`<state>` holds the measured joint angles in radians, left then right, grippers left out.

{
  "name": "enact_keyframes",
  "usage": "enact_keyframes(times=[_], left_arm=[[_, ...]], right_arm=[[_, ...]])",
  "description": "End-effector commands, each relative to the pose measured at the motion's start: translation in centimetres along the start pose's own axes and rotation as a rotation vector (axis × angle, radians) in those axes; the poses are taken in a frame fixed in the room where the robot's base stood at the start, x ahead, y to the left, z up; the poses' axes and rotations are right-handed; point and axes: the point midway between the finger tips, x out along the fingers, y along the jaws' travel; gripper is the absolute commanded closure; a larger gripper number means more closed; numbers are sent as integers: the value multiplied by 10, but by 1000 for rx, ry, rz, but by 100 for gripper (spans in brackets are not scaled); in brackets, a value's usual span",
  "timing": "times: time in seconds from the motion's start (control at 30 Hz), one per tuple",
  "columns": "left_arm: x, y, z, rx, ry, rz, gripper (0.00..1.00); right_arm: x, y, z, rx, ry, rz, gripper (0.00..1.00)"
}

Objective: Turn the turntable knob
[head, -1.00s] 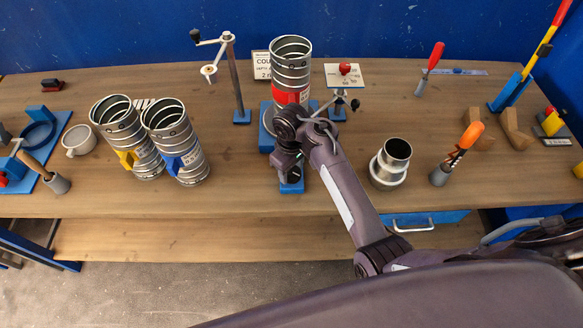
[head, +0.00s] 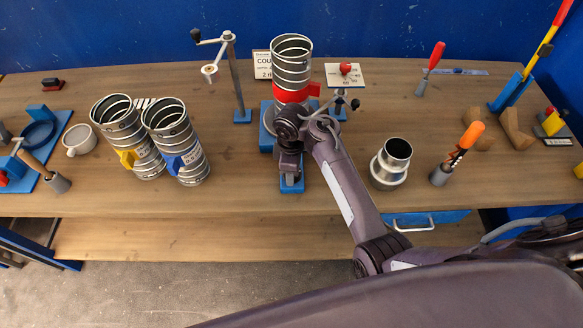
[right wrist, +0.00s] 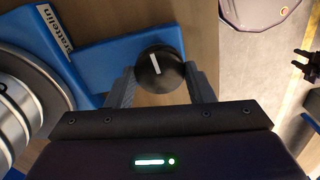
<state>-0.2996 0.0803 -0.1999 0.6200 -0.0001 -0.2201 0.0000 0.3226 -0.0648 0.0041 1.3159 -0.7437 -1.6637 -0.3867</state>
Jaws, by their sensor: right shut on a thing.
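The turntable knob (right wrist: 160,69) is black and round with a white pointer line, on a blue arm of the turntable base (right wrist: 100,62). My right gripper (right wrist: 161,80) is shut on the knob, one finger on each side. In the head view my right gripper (head: 290,165) is at the front of the blue base and the wrist hides the knob. A spiral duct (head: 292,62) with a red band stands upright on the turntable, just behind my wrist. My left gripper is not in view.
Two spiral ducts (head: 118,125) (head: 175,140) with yellow and blue tags stand to the left. A crank stand (head: 238,80) is left of the turntable. A metal collar (head: 391,163) and an orange-handled tool (head: 466,140) are to the right.

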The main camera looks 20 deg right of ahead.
Motion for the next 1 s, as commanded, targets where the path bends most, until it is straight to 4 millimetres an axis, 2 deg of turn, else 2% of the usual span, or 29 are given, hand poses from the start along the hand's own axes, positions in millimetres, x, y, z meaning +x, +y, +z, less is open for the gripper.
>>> enact_keyframes(times=[0.43,0.47,0.6,0.87,1.0], left_arm=[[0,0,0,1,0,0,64],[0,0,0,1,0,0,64],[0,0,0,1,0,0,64],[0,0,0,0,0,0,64],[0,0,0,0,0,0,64]], right_arm=[[-1,1,0,-9,2,2,75],[-1,1,0,-9,2,2,50],[-1,1,0,-8,1,2,31],[-1,0,0,-8,1,1,30],[-10,4,-8,-8,4,2,30]])
